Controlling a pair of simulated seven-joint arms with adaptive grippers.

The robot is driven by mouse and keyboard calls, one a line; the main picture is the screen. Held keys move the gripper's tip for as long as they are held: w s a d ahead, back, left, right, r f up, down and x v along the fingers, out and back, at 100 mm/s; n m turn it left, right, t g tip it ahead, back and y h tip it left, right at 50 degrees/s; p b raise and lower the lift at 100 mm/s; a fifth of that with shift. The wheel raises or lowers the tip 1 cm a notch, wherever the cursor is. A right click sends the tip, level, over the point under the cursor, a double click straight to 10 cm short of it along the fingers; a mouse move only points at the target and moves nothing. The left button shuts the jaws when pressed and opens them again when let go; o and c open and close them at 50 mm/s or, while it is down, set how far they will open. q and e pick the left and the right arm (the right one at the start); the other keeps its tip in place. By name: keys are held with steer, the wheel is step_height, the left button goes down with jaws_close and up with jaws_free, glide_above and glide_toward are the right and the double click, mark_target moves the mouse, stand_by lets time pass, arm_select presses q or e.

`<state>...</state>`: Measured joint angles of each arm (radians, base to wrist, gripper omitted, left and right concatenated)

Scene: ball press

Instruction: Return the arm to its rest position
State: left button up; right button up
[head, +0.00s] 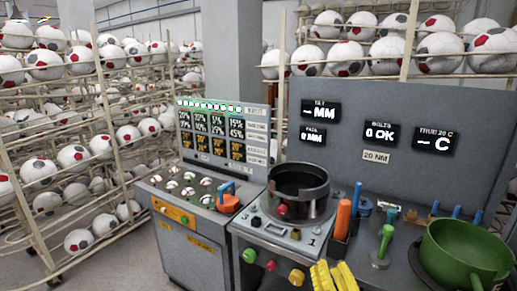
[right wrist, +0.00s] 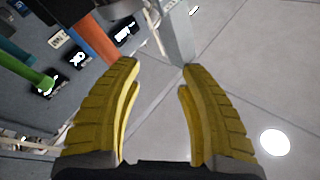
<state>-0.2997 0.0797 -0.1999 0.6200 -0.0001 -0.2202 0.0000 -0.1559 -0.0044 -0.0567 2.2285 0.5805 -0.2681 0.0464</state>
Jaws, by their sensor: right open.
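My right gripper (head: 335,277) shows as yellow ridged fingers at the bottom edge of the head view, in front of the press station. In the right wrist view its two yellow fingers (right wrist: 158,80) stand apart with nothing between them. Grey floor and part of the bench lie beyond them. My left gripper does not show in the head view. The press, a dark round ring (head: 299,182) on a grey cabinet, stands behind and to the left of the right gripper.
An orange cylinder (head: 342,220) and a green-handled tool (head: 385,243) stand on the bench near the right gripper. A green pan (head: 467,252) is at the right. Racks of balls (head: 73,156) fill the left. A display panel (head: 222,134) stands behind the left cabinet.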

steer(key=s+d+f+n+g+h, duration=0.1)
steer(key=s+f+n+g, duration=0.35)
steer(key=f, duration=0.45)
steer(key=s+d+f+n+g+h, duration=0.2)
steer(key=s+f+n+g, duration=0.15)
steer(key=s+f, duration=0.4)
steer(key=s+d+f+n+g+h, duration=0.3)
steer(key=s+d+f+g+h, duration=0.35)
steer(key=s+d, duration=0.5)
steer(key=s+a+f+g+y, duration=0.1)
steer(key=a+f, duration=0.1)
steer(key=f, duration=0.8)
steer(key=s+a+f+y, duration=0.1)
steer(key=a+f+y, duration=0.15)
steer(key=f, duration=0.85)
steer(key=s+a+f+g, duration=0.1)
steer(key=s+a+f, duration=0.1)
steer(key=f, duration=0.8)
steer(key=s+f+m+g+y, duration=0.2)
steer(key=s+f+m+g, duration=0.1)
steer(key=s+f, duration=1.8)
steer(key=shift+a+f+m, duration=0.15)
steer(key=shift+a+m, duration=0.2)
steer(key=shift+m, duration=0.05)
